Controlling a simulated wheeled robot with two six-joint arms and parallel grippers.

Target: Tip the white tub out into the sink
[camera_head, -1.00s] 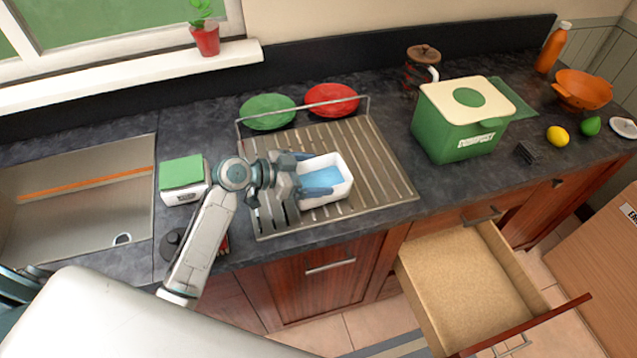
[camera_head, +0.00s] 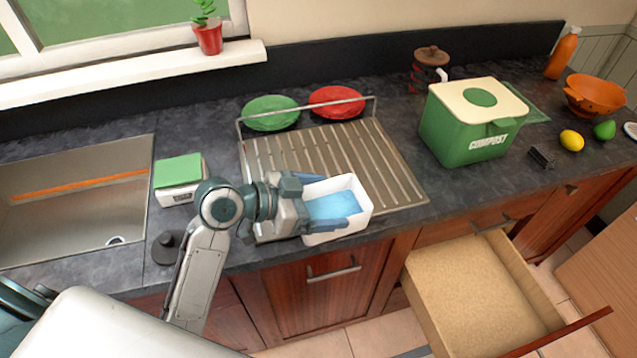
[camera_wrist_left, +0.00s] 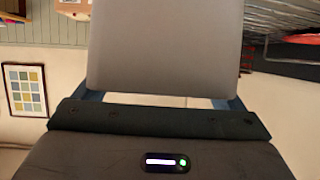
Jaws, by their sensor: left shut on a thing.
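In the left wrist view the tub's pale wall (camera_wrist_left: 165,45) fills the middle, between the fingers. The sink (camera_head: 80,215) is the steel basin at the left of the counter, with an orange stripe along its back wall. My right gripper does not show.
A drying rack (camera_head: 335,150) holds a green plate (camera_head: 270,112) and a red plate (camera_head: 336,101). A white box with a green top (camera_head: 178,178) stands between the sink and my left arm. A green compost bin (camera_head: 465,130) stands right of the rack. A drawer (camera_head: 470,290) is open below.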

